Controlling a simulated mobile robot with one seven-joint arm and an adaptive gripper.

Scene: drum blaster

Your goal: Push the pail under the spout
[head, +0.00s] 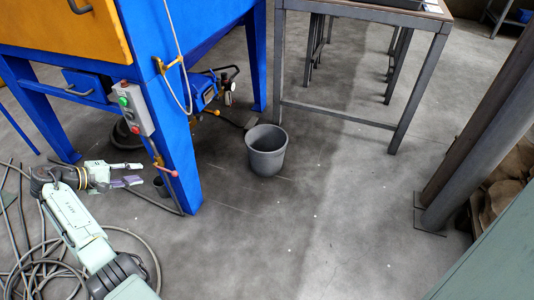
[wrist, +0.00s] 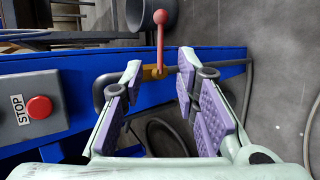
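A dark grey open pail (head: 266,153) stands upright on the concrete floor, right of the blue cabinet's front leg (head: 178,165). Part of it also shows at the top of the wrist view (wrist: 146,17). My gripper (head: 138,173) is left of that leg, well apart from the pail, with the leg between them. In the wrist view my gripper (wrist: 160,70) is open, its purple-padded fingers apart with nothing held. I cannot make out a spout clearly; the area under the cabinet is partly hidden by its legs and body.
A red-knobbed lever (head: 166,171) on the leg lies just beyond my fingertips. A control box (head: 131,107) hangs above. Cables (head: 30,245) lie at left. A metal table (head: 362,15) stands behind the pail, a post (head: 480,140) at right. Floor in front of the pail is clear.

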